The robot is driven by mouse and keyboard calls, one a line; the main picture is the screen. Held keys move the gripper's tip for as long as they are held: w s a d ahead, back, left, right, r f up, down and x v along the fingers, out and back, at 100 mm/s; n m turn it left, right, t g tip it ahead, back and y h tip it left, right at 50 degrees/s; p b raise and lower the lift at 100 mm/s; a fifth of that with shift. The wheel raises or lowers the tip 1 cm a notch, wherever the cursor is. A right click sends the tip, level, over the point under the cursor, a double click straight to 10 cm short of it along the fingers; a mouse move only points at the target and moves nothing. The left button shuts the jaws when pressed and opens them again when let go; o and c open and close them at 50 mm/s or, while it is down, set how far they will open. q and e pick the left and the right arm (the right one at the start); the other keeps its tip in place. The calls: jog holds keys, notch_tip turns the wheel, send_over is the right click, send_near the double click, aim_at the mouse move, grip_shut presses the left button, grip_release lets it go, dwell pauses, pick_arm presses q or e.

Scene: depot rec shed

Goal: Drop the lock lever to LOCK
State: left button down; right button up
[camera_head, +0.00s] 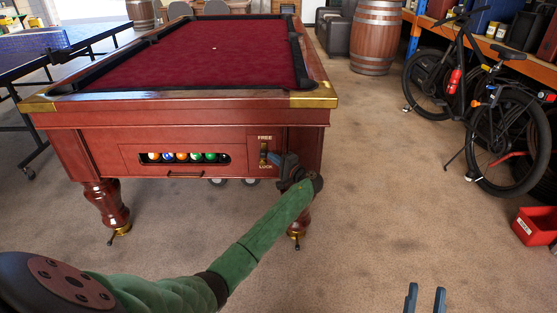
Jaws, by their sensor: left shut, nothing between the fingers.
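The pool table (95,148) stands ahead with its end panel facing me. On the panel's right part is the small lock lever plate (263,147), with FREE printed above and LOCK below. My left gripper (271,157) is shut and empty, its tip right at the plate's right side. It partly covers the plate, so I cannot tell the lever's exact position or whether I touch it. My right gripper (425,297) is low at the bottom edge, its two fingers apart, far from the table.
Several balls (182,156) show in the panel window left of the lever. A bicycle (490,110) and a red bin (537,226) are at the right. A barrel (375,38) stands behind. The carpet right of the table is clear.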

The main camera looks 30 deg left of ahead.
jog(key=shift+s+f, duration=0.15)
jog(key=shift+f, duration=0.25)
